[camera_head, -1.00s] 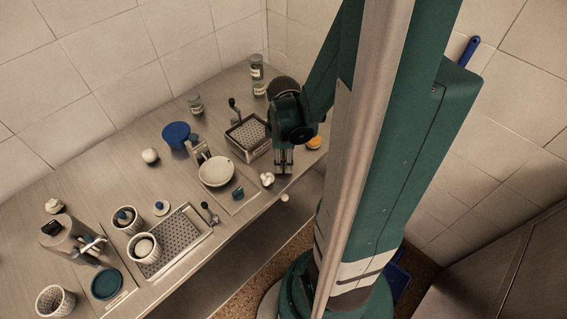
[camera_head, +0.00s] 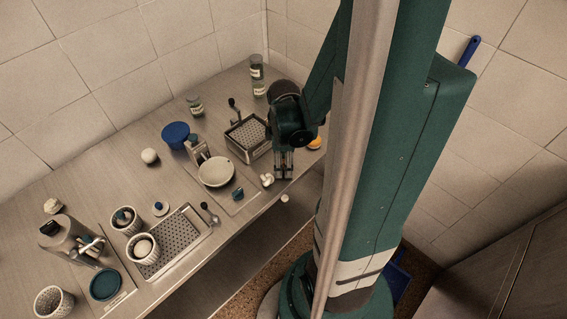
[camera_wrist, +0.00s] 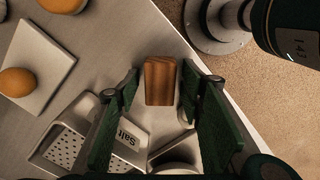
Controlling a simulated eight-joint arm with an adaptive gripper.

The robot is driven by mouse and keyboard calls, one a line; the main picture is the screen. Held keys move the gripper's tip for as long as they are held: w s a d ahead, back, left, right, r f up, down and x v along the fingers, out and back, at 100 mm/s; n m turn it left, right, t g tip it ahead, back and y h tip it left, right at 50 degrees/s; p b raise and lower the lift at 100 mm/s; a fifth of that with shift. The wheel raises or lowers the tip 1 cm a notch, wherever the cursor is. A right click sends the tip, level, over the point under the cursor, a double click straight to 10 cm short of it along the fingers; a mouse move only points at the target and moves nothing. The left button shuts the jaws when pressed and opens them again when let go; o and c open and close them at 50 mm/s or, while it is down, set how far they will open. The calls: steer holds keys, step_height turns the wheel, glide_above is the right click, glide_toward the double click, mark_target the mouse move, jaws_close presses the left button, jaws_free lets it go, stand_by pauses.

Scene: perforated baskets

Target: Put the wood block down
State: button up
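The wood block (camera_wrist: 160,80) is a brown, grained block with rounded edges. In the wrist view it lies near the counter's edge, between and just beyond my gripper's fingertips. My gripper (camera_wrist: 160,82) is open, with a narrow gap showing on each side of the block. In the head view my gripper (camera_head: 283,165) points down over the right end of the counter. I cannot make out the block there; my gripper seems to hide it.
Orange round things (camera_wrist: 17,82) lie beyond. A white bowl (camera_head: 216,170) and small white pieces (camera_head: 267,180) are nearby. The counter's front edge is close.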

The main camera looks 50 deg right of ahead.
steer(key=shift+r, duration=0.2)
step_height(320, 180, up, 12)
steer(key=p, duration=0.3)
stand_by(0.9)
stand_by(0.6)
steer(key=w+a+r+m+t, duration=0.1)
steer(key=a+r+m+t, duration=0.2)
steer(key=a+r, duration=0.5)
steer(key=w+a+r+m+t, duration=0.2)
steer(key=a+r+m+t, duration=0.2)
steer(key=a, duration=1)
step_height(320, 180, up, 4)
steer(key=shift+w+f+m, duration=0.15)
steer(key=shift+w+m, duration=0.15)
steer(key=shift+m, duration=0.7)
